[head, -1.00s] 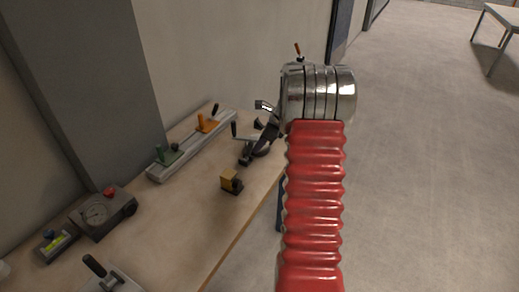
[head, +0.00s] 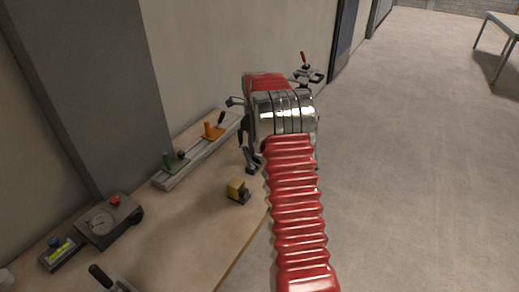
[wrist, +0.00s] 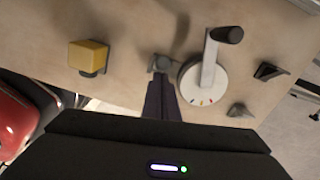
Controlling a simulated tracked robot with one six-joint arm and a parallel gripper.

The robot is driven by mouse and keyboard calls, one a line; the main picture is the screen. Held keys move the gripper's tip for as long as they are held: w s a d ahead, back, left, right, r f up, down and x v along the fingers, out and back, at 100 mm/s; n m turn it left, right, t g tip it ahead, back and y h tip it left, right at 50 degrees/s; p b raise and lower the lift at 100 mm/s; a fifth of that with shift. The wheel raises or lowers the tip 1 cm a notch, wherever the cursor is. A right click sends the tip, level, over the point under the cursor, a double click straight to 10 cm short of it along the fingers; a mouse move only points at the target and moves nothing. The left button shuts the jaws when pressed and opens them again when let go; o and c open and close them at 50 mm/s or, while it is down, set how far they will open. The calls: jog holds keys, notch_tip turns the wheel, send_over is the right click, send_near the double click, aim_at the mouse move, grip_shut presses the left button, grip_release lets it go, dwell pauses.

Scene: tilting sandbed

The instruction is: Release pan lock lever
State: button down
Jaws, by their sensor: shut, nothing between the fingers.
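A grey lever with a black knob (wrist: 229,35) stands on a white round disc (wrist: 204,84) with small coloured marks, right of centre in the wrist view. No label shows whether this is the pan lock lever. My gripper (wrist: 161,64) is shut and empty, its dark fingers reaching up from the bottom of the wrist view. Its tips lie just left of the disc in the picture; I cannot tell whether they touch anything. In the head view my red arm covers most of this area.
A yellow block (head: 236,188) sits on the wooden bench (head: 190,235); it also shows in the wrist view (wrist: 88,56). A rail carries green (head: 174,163) and orange (head: 211,131) pieces by the wall. A gauge box (head: 104,222) stands left. Open floor lies right.

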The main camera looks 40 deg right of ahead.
jog(key=shift+w+a, duration=0.25)
jog(key=shift+w, duration=0.2)
jog(key=shift+w+a, duration=0.2)
jog(key=shift+w, duration=0.25)
jog(key=shift+r, duration=0.1)
jog(key=shift+s+d+r, duration=0.25)
jog(key=shift+s+d, duration=0.1)
jog(key=shift+s, duration=0.15)
notch_tip(320, 180, up, 10)
jog(key=d, duration=0.1)
jog(key=shift+s+d+r, duration=0.25)
jog(key=shift+s+d, duration=0.05)
jog(key=shift+s, duration=0.05)
dwell(0.4)
